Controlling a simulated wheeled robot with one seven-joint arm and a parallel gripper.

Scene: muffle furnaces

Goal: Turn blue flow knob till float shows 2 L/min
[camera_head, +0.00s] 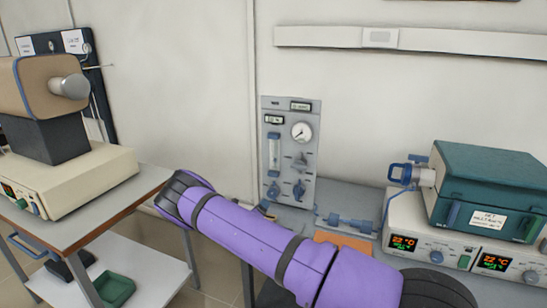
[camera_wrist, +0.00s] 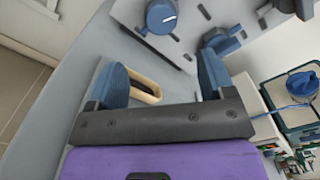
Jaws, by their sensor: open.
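A grey gas panel (camera_head: 312,160) stands against the wall in the head view. It has a clear flow tube (camera_head: 274,152) at left, a round dial gauge (camera_head: 301,131) and blue knobs low down. The float reading is too small to tell. In the wrist view a round blue knob (camera_wrist: 161,16) with a white mark shows on the panel face, beyond my fingertips. My gripper (camera_wrist: 162,78) is open, its two blue fingers apart and not touching the knob. In the head view my purple arm hides most of the gripper.
A tan loop (camera_wrist: 146,88) lies beyond the gap between my fingers, on or above the grey bench. A teal furnace (camera_head: 487,190) stands further right; a tan furnace (camera_head: 40,88) stands on a left cart.

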